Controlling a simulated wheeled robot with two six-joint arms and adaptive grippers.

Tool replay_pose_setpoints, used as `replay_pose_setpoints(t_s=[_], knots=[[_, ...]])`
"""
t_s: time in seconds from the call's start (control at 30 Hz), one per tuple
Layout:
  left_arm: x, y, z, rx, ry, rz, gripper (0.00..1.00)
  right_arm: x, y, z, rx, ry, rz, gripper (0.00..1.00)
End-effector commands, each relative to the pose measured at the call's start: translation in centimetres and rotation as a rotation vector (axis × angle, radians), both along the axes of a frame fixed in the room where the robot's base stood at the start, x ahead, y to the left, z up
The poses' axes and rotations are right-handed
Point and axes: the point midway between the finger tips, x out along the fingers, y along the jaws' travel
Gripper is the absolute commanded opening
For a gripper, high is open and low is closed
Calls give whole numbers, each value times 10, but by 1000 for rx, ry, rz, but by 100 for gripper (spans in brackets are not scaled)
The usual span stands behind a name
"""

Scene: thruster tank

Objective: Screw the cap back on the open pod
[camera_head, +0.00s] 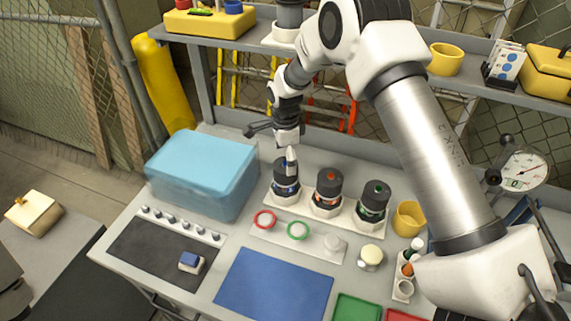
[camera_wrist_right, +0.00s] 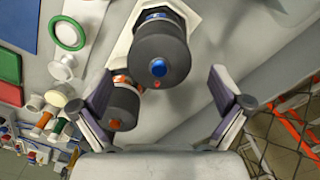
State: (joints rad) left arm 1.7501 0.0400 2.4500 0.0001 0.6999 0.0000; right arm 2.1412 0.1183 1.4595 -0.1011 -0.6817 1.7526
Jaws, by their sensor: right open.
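Three dark pods stand in a row on white bases: the blue-marked pod (camera_head: 286,185), the orange-marked pod (camera_head: 326,190) and the green-marked pod (camera_head: 373,200). All have dark tops; I cannot tell which is open, and no loose cap is clearly seen. My right gripper (camera_head: 290,160) is over the blue-marked pod in the head view. In the right wrist view, my right gripper's fingers are spread wide and empty. The blue-marked pod's round top (camera_wrist_right: 150,48), with a blue centre and small red dot, lies between and beyond them. My left gripper is not in view.
A white strip (camera_head: 268,236) with a red ring (camera_head: 265,220) and green ring (camera_head: 298,230) lies in front of the pods. A light blue bin (camera_head: 200,175) stands left. A yellow cup (camera_head: 408,218) stands right. A blue mat (camera_head: 273,285) lies bare in front.

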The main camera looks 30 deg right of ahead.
Motion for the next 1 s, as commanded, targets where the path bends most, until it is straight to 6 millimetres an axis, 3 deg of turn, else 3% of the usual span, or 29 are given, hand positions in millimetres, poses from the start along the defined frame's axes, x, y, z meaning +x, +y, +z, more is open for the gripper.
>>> replay_pose_setpoints(t_s=[0.2,0.33,0.47,0.57,0.7,0.73,0.83,1.0], knots=[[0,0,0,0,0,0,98,1,0,58,0,-4,-1,100],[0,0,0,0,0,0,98,1,0,81,0,0,-1,100],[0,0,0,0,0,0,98,4,-1,90,-3,-16,39,100],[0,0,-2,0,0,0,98,7,-11,74,-92,-80,304,100],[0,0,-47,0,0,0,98,-13,6,24,-304,-141,943,100],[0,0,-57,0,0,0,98,-20,12,17,-334,-140,1036,100],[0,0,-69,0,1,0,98,-29,20,20,-380,-133,1102,100],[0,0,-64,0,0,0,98,-22,17,18,-387,-140,1097,100]])
